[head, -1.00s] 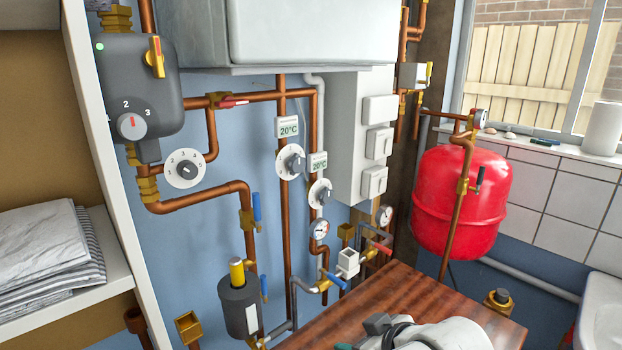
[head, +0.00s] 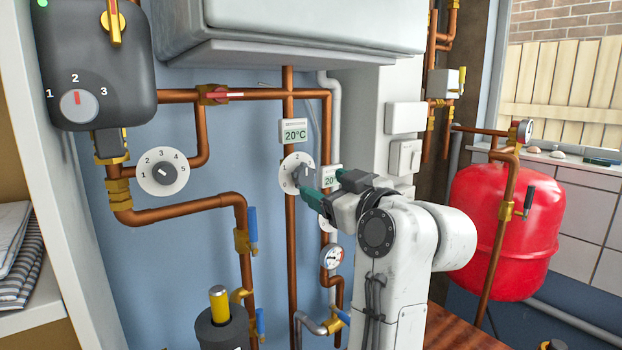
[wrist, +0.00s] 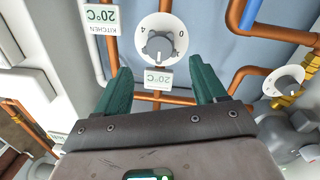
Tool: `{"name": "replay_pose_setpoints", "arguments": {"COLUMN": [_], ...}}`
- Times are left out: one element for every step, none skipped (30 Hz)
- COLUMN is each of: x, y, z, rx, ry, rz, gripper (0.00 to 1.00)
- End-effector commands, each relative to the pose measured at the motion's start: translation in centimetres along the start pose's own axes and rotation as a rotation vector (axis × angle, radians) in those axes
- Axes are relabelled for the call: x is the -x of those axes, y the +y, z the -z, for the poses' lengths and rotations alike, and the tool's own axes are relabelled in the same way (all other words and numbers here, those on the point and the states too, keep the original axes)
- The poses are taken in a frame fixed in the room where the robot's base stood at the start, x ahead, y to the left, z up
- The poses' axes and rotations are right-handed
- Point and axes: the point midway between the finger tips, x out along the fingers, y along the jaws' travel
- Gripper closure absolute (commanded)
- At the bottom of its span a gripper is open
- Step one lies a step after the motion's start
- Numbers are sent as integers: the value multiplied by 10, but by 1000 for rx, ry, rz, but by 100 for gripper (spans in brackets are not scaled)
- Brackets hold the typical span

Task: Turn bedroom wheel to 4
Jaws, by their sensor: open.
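A white wheel dial with a grey knob (head: 297,172) sits on a vertical copper pipe in the head view, below a 20°C label (head: 295,131) whose small name line I cannot read. My gripper (head: 312,192) is at its lower right, open, and covers part of it. In the wrist view, which is upside down, the wheel (wrist: 159,44) lies ahead between the two green fingers of my gripper (wrist: 163,73), with nothing held. Its knob's pointer setting cannot be read surely. A label reading KITCHEN 20°C (wrist: 102,18) hangs by another wheel, mostly hidden behind my gripper in the head view.
Another numbered wheel (head: 162,173) is at left, beside a dark pump unit (head: 95,60) with a 1-2-3 knob. Copper pipes, a red-handled valve (head: 225,95) and a gauge (head: 332,256) surround the wheels. A red tank (head: 503,230) is at right.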

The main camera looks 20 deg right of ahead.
Motion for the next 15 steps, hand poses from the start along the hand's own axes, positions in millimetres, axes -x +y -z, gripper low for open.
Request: {"name": "replay_pose_setpoints", "arguments": {"x": [-10, -16, -23, -28, -33, -39, -43, -47, -51, -54, -56, -59, -61, -62, -63], "y": [-1, -1, -1, -1, -1, -1, -1, 0, 0, 0, 0, 0, 0, 0, 0], "z": [1, 1, 1, 1, 1, 1, 1, 0, 0, 0, 0, 0, 0, 0, 0], "rx": [-1, -1, -2, -2, -2, -1, -1, -1, -1, -2, -1, -1, 0, 0, 0], "ry": [-1, -1, -1, -2, -1, -1, -1, -1, -1, -1, -1, 0, 0, -1, -1], "rz": [3, 3, 2, 3, 2, 2, 2, 2, 1, 2, 2, 1, 1, 1, 1], "gripper": [30, 30, 30, 30, 30, 30, 30, 30, 30, 30, 30, 30, 30, 30, 30]}}
